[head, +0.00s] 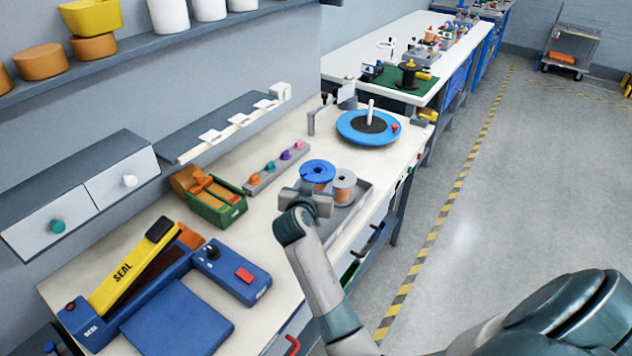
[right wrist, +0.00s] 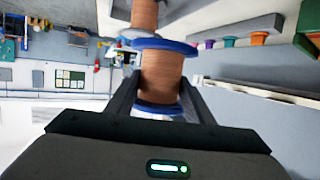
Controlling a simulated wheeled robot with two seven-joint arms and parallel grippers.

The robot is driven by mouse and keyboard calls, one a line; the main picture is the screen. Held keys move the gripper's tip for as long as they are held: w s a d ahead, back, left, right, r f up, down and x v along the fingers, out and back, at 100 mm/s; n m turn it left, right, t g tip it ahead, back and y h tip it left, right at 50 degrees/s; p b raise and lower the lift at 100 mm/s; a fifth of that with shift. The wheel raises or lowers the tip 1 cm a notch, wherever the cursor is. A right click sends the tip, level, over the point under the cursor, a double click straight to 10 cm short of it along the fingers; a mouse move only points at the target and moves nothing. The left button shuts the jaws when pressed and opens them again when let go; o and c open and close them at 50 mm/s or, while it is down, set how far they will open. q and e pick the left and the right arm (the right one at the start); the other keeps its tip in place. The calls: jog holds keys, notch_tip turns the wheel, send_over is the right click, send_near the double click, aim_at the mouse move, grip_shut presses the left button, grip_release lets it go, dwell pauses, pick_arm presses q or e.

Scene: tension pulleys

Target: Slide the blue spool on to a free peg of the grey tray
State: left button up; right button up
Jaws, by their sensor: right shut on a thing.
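The blue spool (head: 318,171) has blue flanges and copper-coloured winding. It also shows in the right wrist view (right wrist: 162,75), between the two fingers. My right gripper (head: 310,192) is shut on it at the tray. The grey tray (head: 357,212) lies near the bench's front edge. A grey-flanged spool (head: 344,182) with copper winding stands at the tray, just right of the blue spool. The pegs are hidden by the spools and my gripper, and I cannot tell whether the blue spool is around one. My left gripper is not in view.
A rail of coloured knobs (head: 275,167) and a green bin (head: 217,206) are left of the tray. A blue round plate (head: 368,127) with a white post stands behind it. A blue sealer (head: 178,318) and a blue control box (head: 232,274) fill the near bench.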

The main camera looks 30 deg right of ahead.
jog(key=shift+f+b, duration=0.25)
jog(key=shift+b, duration=0.15)
dwell(1.9)
jog(key=shift+f, duration=0.35)
jog(key=shift+f+b, duration=0.35)
jog(key=shift+b, duration=0.2)
jog(key=shift+f+b, duration=2.25)
jog(key=shift+f, duration=0.3)
dwell(1.3)
jog(key=shift+f+b, duration=0.3)
jog(key=shift+f, duration=0.05)
jog(key=shift+f+b, duration=0.8)
jog(key=shift+f, duration=0.15)
